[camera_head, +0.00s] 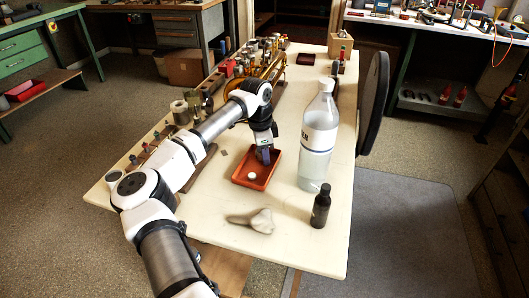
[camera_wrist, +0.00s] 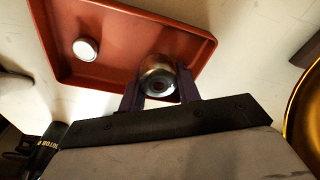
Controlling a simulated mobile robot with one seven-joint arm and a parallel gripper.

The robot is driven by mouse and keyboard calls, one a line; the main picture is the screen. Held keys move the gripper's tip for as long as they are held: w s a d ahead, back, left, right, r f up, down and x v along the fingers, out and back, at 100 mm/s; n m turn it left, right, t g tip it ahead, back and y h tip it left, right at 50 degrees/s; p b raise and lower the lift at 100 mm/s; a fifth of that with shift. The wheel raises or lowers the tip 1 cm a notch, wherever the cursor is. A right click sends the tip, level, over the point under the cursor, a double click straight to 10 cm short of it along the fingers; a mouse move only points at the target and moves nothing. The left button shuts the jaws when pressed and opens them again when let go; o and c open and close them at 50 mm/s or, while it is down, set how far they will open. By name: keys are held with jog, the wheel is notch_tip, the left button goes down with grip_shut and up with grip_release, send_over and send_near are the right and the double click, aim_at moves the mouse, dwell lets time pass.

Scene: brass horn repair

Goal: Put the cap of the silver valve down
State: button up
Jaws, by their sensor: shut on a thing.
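My gripper (camera_wrist: 160,92) is shut on a round silver metal piece with a dark centre, which I take to be the cap of the silver valve (camera_wrist: 158,70). It is over the near edge of the orange-red tray (camera_wrist: 112,35) in the wrist view. I cannot tell whether the cap touches the tray. In the head view my gripper (camera_head: 264,155) points down over the far part of the tray (camera_head: 262,181), and the held cap is hidden. A small pale round cap (camera_wrist: 86,49) lies in the tray, apart from my gripper; it also shows in the head view (camera_head: 252,177).
A tall clear bottle (camera_head: 318,140) stands close right of the tray, and a small black bottle (camera_head: 321,206) at the front right. A crumpled cloth (camera_head: 256,220) lies in front. A brass horn (camera_head: 266,72) and several small parts line the bench's left and back.

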jog(key=shift+s+f, duration=0.2)
jog(key=shift+f, duration=0.5)
jog(key=o, duration=1.1)
jog(key=shift+c, duration=0.2)
jog(key=shift+r, duration=0.75)
notch_tip(320, 180, up, 12)
jog(key=a, duration=0.1)
jog(key=shift+a+b, duration=0.15)
jog(key=shift+b, duration=0.15)
jog(key=shift+w+f, duration=0.1)
